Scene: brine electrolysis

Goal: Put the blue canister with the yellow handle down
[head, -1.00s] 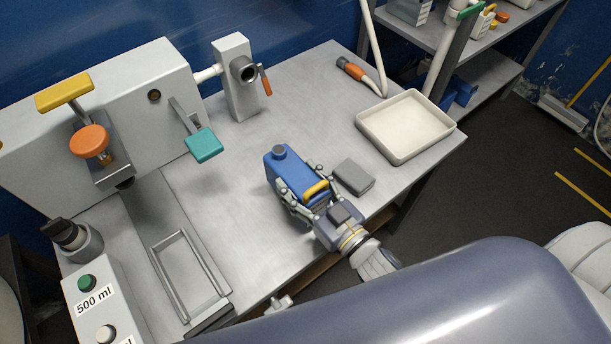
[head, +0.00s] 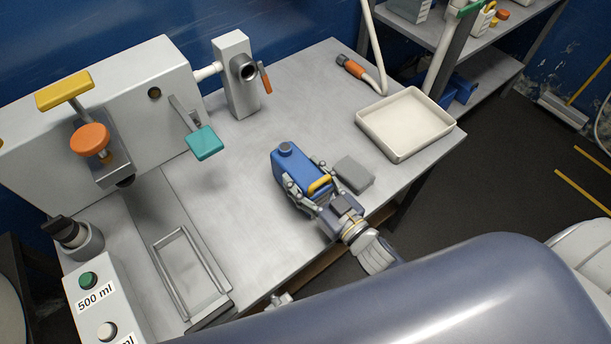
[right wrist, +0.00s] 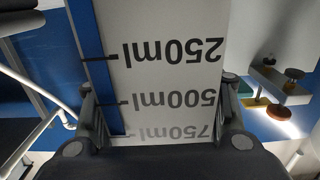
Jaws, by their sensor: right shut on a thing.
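The blue canister (head: 300,168) with a yellow handle (head: 320,184) and a dark round cap is over the right part of the grey workbench (head: 235,150) in the head view. My right gripper (head: 312,192) is shut on it, one finger on each side, from the near side. I cannot tell whether its base touches the bench. In the right wrist view the canister's pale face (right wrist: 165,60), with upside-down ml marks, fills the space between the fingers (right wrist: 160,125).
A grey block (head: 354,174) lies close right of the canister. A cream tray (head: 447,136) stands at the bench's right edge. An orange-ended hose (head: 352,67) lies behind. A machine with a teal lever (head: 205,143) is left. The bench between machine and canister is clear.

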